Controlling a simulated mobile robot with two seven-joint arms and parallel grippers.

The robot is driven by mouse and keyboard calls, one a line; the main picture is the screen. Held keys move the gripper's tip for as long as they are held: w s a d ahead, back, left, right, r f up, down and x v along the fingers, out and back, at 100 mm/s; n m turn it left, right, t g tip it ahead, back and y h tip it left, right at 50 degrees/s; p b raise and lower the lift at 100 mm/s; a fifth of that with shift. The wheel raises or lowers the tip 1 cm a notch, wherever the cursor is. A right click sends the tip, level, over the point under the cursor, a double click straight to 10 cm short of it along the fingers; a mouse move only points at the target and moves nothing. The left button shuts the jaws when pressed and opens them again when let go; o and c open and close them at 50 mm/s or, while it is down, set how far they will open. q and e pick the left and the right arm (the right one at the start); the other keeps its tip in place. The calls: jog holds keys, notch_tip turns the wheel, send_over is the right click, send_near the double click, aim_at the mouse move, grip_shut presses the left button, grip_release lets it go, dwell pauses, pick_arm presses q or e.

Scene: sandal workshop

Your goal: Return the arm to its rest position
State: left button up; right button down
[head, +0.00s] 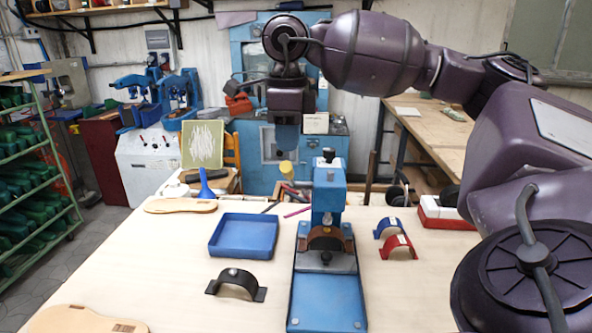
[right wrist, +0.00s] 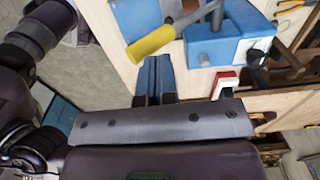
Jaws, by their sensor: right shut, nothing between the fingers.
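My right arm comes in from the right of the head view and bends over the table. My right gripper (head: 287,148) hangs fingers down, above and behind the blue press (head: 329,190), clear of the table. Its blue fingers also show in the right wrist view (right wrist: 154,62); they are shut together with nothing between them. A brown strap (head: 326,232) lies arched in the press, over its lower block. My left gripper is not in view.
A blue tray (head: 244,238), black strap (head: 236,278), blue strap (head: 387,226), red strap (head: 399,246) and soles (head: 180,205) lie on the table. A red-and-white box (head: 445,212) stands at right. A yellow handle (right wrist: 152,43) shows near the fingers in the wrist view.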

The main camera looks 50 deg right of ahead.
jog(key=shift+d+r, duration=0.1)
jog(key=shift+r, duration=0.35)
jog(key=shift+w, duration=0.1)
jog(key=shift+r, duration=0.1)
